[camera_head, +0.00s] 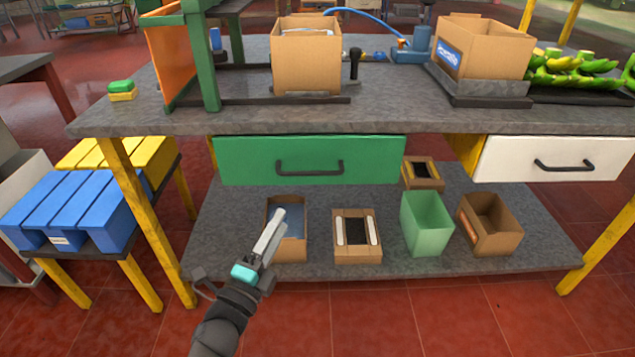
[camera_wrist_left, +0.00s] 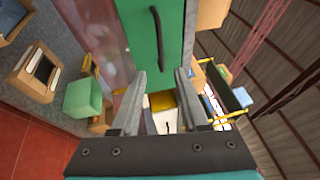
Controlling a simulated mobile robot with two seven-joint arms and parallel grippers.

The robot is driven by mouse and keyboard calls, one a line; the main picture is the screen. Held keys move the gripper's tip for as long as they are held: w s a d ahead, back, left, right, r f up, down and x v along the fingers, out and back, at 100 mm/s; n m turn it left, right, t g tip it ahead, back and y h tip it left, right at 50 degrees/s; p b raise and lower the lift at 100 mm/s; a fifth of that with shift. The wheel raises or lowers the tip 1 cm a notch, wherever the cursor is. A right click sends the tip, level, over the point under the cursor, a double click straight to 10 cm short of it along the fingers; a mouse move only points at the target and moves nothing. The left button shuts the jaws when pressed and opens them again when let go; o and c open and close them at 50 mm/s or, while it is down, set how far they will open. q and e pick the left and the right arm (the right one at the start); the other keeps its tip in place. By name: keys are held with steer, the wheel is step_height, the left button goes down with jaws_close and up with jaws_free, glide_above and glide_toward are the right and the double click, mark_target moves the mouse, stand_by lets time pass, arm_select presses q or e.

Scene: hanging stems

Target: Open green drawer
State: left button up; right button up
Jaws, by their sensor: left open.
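The green drawer (camera_head: 245,160) is under the tabletop, left of centre in the head view. Its front looks flush with the table and shut. Its dark bar handle (camera_head: 309,167) runs level across the front. My left gripper (camera_head: 272,230) is in front of the lower shelf, below and left of the handle and apart from it. In the left wrist view the gripper (camera_wrist_left: 160,85) is open and empty, its two fingers spread. The green drawer (camera_wrist_left: 145,35) and its handle (camera_wrist_left: 158,38) show beyond the fingertips there. My right gripper is in neither view.
A white drawer (camera_head: 549,158) is at the right. The lower shelf (camera_head: 380,262) holds a green bin (camera_head: 426,222) and several cardboard boxes. The tabletop (camera_head: 400,118) carries cardboard boxes and bananas (camera_head: 570,72). Yellow table legs (camera_head: 150,225) stand at both sides. Blue crates (camera_head: 75,208) are at the left.

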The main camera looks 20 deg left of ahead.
mark_target(307, 175)
arm_select(q)
steer(key=b+x, duration=0.2)
steer(key=x, duration=1.2)
steer(key=shift+w, duration=0.1)
steer(key=shift+w+r+b, duration=0.1)
steer(key=shift+w+b, duration=0.25)
steer(key=shift+w, duration=0.15)
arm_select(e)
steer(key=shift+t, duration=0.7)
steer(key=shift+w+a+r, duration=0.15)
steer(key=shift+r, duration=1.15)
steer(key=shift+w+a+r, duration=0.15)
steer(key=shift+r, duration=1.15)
arm_select(q)
steer(key=shift+c, duration=0.2)
jaws_close()
